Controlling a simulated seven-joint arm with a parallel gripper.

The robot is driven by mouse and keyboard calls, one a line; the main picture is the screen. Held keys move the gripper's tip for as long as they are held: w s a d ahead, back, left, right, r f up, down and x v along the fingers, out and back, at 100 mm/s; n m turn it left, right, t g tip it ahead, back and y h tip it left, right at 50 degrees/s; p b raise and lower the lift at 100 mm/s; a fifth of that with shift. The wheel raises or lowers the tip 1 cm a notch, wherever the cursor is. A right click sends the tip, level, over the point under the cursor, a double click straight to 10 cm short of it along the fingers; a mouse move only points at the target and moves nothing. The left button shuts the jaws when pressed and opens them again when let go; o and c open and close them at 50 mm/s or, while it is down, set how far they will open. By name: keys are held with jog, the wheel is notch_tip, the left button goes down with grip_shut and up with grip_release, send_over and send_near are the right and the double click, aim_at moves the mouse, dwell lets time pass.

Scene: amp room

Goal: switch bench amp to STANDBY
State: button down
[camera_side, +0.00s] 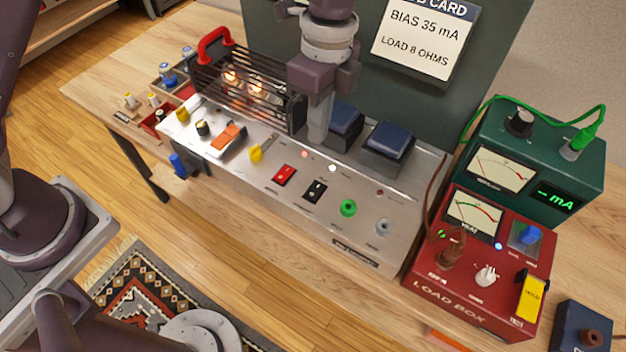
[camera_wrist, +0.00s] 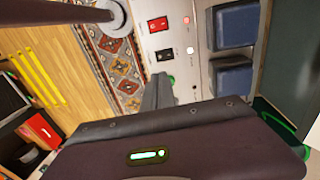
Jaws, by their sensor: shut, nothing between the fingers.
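The bench amp is a silver panel (camera_side: 330,228) on a wooden bench, with a glowing tube cage (camera_side: 245,85) behind. A red rocker (camera_side: 285,175) and a black rocker (camera_side: 315,192) sit mid-panel; both show in the wrist view, the red one (camera_wrist: 157,24) above the black one (camera_wrist: 163,55). Their labels are too small to read, so I cannot tell which is STANDBY. A red lamp (camera_side: 304,154) and a white lamp (camera_side: 332,168) are lit behind them. My gripper (camera_side: 318,138) is shut and empty, pointing down over the panel's back, behind the rockers. Its fingers (camera_wrist: 158,92) also show in the wrist view.
A green knob (camera_side: 348,207), grey control (camera_side: 382,226), yellow lever (camera_side: 256,152) and orange control (camera_side: 226,136) flank the rockers. Blue-topped blocks (camera_side: 389,140) stand behind. The red load box (camera_side: 480,270) and green meter (camera_side: 535,150) are at right. Space before the panel is clear.

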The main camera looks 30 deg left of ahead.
aim_at(311, 195)
jog(key=shift+f, duration=0.15)
jog(key=f, duration=0.4)
jog(key=s+f, duration=0.1)
jog(key=f, duration=0.8)
jog(key=shift+s+f, duration=0.35)
jog(key=shift+f, duration=0.05)
jog(key=shift+s+f, duration=0.3)
jog(key=shift+f, duration=0.1)
